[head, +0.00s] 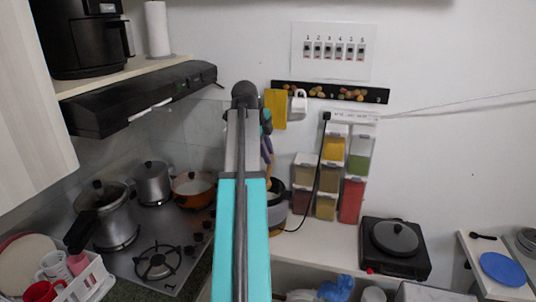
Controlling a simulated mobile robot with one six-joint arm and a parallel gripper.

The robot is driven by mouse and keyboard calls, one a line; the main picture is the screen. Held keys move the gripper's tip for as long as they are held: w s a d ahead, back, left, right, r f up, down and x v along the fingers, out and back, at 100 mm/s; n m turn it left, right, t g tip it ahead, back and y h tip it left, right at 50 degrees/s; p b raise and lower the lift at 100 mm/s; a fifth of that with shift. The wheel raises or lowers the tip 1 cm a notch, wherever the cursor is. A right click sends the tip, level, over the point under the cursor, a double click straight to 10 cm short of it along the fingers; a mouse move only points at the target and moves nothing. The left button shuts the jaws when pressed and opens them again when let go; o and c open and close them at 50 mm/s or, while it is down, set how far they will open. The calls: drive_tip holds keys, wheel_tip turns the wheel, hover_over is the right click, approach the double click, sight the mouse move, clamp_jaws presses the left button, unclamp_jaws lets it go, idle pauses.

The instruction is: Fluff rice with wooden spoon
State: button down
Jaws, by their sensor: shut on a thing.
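My gripper (268,160) shows as a small dark and purple shape just right of my teal arm, which hides much of it. It is shut on a thin tan handle, which looks like the wooden spoon (268,180), pointing down. Below it stands a round grey pot or cooker (277,215) with a dark upper part, half hidden by my arm. I cannot tell whether the spoon's lower end is inside it. No rice can be made out.
The stove (180,258) at left holds a pressure cooker (108,215), a lidded pot (153,183) and an orange pan (193,188). Spice dispensers (333,170) stand right of the cooker. A black hotplate with a lidded pan (394,238) stands farther right. A hood (150,97) overhangs the stove.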

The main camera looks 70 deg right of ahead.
drive_tip(key=shift+r, duration=0.1)
drive_tip(key=shift+r+p, duration=0.45)
drive_tip(key=shift+r, duration=1.95)
